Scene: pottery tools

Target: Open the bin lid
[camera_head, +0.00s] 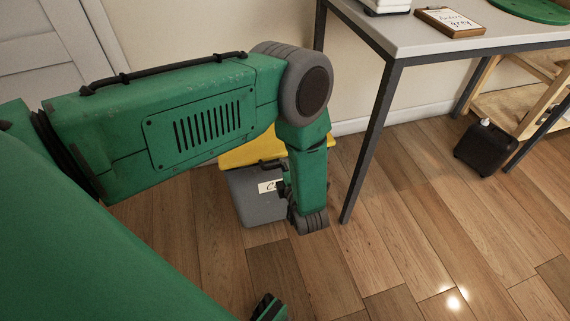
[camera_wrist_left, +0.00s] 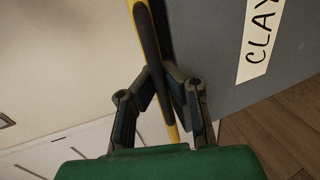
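The bin is a grey box (camera_head: 250,198) with a yellow lid (camera_head: 240,153), standing on the floor in the head view. The lid looks closed and lies partly behind my left arm. In the left wrist view the grey side (camera_wrist_left: 210,50) carries a white label reading "CLAY" (camera_wrist_left: 258,45), cut off at the edge. A dark bar-like handle (camera_wrist_left: 147,35) runs along the yellow lid edge. My left gripper (camera_wrist_left: 160,76) has its fingertips close together on either side of this handle, seemingly pinching it. In the head view my forearm hides most of the gripper.
A table (camera_head: 420,47) with dark metal legs stands right of the bin, one leg close to my left forearm. A black canister (camera_head: 485,150) stands on the floor farther right. A wall is behind the bin. The wooden floor (camera_head: 400,230) in front is clear.

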